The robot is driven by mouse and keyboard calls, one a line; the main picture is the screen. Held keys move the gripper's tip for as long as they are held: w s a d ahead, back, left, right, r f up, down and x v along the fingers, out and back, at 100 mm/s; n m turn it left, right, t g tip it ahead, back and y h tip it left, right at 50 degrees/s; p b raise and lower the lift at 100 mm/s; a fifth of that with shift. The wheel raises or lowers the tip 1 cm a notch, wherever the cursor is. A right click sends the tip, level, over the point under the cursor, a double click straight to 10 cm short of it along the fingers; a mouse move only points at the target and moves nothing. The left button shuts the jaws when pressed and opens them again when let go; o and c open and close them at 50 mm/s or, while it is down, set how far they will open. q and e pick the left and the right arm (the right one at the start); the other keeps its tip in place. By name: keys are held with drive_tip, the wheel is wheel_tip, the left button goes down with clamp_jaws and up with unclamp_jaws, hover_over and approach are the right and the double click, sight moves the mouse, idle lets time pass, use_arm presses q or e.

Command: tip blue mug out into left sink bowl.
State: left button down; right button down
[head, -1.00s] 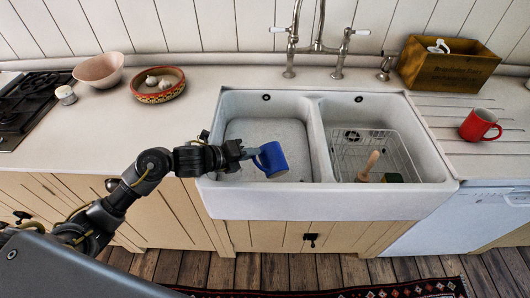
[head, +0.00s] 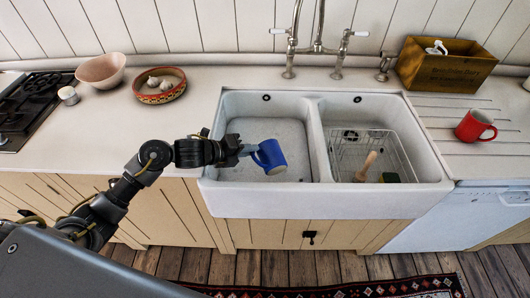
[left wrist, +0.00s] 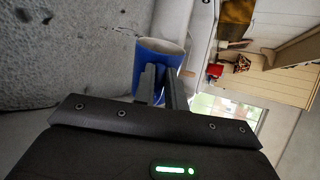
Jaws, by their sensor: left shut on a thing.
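The blue mug (head: 271,157) is held above the left sink bowl (head: 238,128), near its front right part. My left gripper (head: 250,151) is shut on the mug at its left side. In the head view the mug is tilted. In the left wrist view the blue mug (left wrist: 158,60) is between the finger ends of my left gripper (left wrist: 161,80), with its pale rim at the top. What is in the mug cannot be seen. My right gripper is not in view.
A divider separates the left bowl from the right bowl, which holds a wire rack (head: 372,150) with a wooden-handled brush (head: 366,166). The tap (head: 316,45) stands behind. A red mug (head: 476,126) and a wooden box (head: 443,64) are at right.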

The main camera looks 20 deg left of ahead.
use_arm(q)
drive_tip(key=shift+w+a+r+n+g+p, duration=0.2)
drive_tip(key=shift+w+a+n+g+p, duration=0.25)
drive_tip(key=shift+p, duration=0.3)
drive_tip(key=shift+w+a+r+n+g+h+p, duration=0.15)
drive_tip(key=shift+w+n+g+h+p, duration=0.2)
drive_tip(key=shift+p, duration=0.4)
drive_tip(key=shift+w+r+n+h, duration=0.1)
drive_tip(key=shift+n+h, duration=0.15)
drive_tip(key=shift+n, duration=0.05)
